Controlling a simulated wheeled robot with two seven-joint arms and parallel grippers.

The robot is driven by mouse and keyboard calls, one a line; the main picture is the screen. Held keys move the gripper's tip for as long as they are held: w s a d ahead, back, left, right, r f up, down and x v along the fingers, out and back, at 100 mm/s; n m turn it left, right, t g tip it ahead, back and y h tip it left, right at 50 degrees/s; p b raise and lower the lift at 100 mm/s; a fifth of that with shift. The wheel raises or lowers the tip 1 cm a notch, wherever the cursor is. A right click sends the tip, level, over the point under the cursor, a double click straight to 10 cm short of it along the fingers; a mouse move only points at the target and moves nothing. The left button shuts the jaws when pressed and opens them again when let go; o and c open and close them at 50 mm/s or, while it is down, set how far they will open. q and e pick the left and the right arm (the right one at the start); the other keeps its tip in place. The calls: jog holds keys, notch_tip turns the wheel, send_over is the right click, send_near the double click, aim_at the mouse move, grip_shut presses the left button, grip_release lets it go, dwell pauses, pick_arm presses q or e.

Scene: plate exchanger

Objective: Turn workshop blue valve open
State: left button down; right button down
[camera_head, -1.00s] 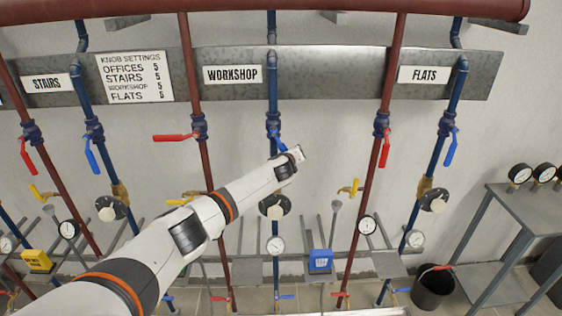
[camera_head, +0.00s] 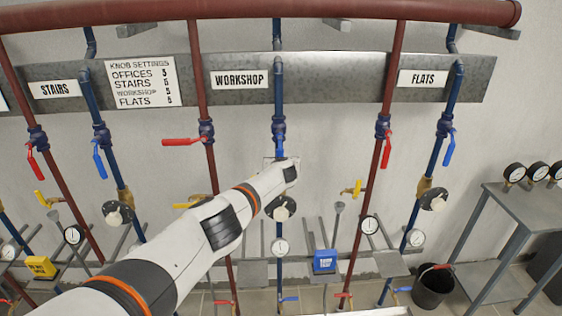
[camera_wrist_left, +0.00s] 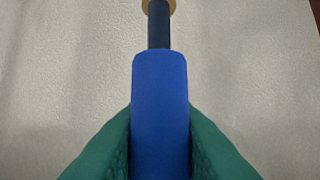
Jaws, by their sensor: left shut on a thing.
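The workshop blue valve (camera_head: 279,135) sits on the blue pipe below the WORKSHOP sign (camera_head: 239,79). Its blue lever handle (camera_wrist_left: 160,105) fills the middle of the left wrist view, with the dark pipe behind it pointing the same way. My left gripper (camera_wrist_left: 160,150) is shut on the handle, one green finger pad on each side. In the head view my left arm reaches up from the lower left to the valve. Its fingers and most of the handle are hidden there behind the wrist. My right gripper is not in view.
A red-handled valve (camera_head: 183,142) is on the red pipe just left of the workshop pipe. A round black-and-white knob (camera_head: 282,208) and a gauge (camera_head: 280,246) sit below. A grey table (camera_head: 510,225) with gauges and a black bucket (camera_head: 433,288) stand at right.

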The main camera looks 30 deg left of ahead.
pick_arm(q)
jog(key=shift+s+a+f, duration=0.1)
jog(key=shift+a+f, duration=0.05)
jog(key=c, duration=1.2)
grip_release()
jog(key=p+v, duration=0.1)
jog(key=p, duration=0.1)
jog(key=p+v, duration=0.2)
jog(key=shift+r, duration=0.3)
jog(key=v, duration=0.8)
jog(key=shift+s+d+p, duration=0.25)
jog(key=shift+s+p, duration=0.1)
jog(key=shift+f, duration=0.1)
